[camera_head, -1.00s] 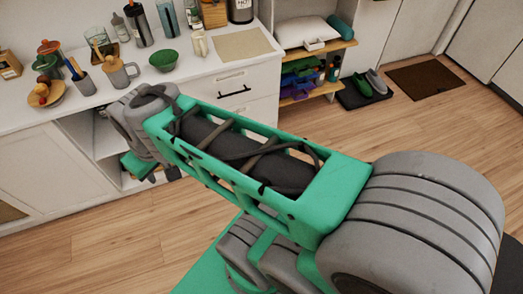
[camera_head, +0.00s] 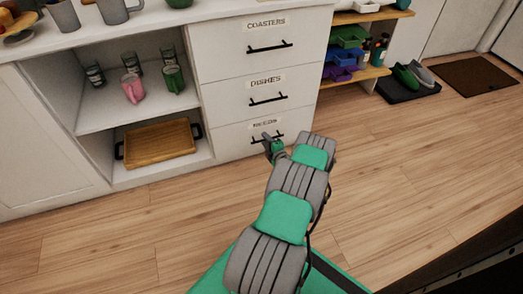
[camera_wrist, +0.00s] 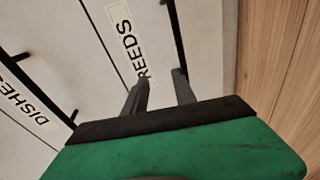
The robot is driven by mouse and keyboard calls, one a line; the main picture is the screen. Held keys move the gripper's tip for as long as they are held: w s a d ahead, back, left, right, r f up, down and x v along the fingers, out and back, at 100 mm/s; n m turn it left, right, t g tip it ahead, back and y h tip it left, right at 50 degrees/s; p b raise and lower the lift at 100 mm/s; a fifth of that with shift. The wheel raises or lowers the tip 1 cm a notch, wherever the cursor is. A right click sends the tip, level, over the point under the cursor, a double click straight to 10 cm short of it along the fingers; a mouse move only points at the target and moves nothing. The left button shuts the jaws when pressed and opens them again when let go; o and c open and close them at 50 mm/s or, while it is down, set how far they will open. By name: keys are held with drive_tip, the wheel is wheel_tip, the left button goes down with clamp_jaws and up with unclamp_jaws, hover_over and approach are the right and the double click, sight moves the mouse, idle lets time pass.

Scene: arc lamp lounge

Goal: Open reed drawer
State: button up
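The reed drawer (camera_head: 229,146) is the lowest of three white drawers and looks shut. My gripper (camera_head: 271,142) is right in front of this drawer. In the wrist view my gripper (camera_wrist: 160,78) has its two fingers apart, with nothing seen between the tips. The dark bar handle (camera_wrist: 175,42) runs down to the right finger. I cannot tell whether they touch.
The dishes drawer (camera_head: 232,97) and coasters drawer (camera_head: 228,54) above are shut. Open shelves on the left hold cups and a wooden tray (camera_head: 160,145). Shoes (camera_head: 407,78) lie on a mat at right. The wood floor in front is clear.

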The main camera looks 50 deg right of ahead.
drive_tip(key=s+d+f+h, duration=0.2)
drive_tip(key=s+f, duration=0.1)
drive_tip(key=f, duration=0.2)
drive_tip(key=b+x, duration=0.4)
drive_tip(key=x, duration=0.3)
drive_tip(key=shift+w+a+r, duration=0.1)
drive_tip(key=shift+w+a, duration=0.1)
clamp_jaws()
idle(0.8)
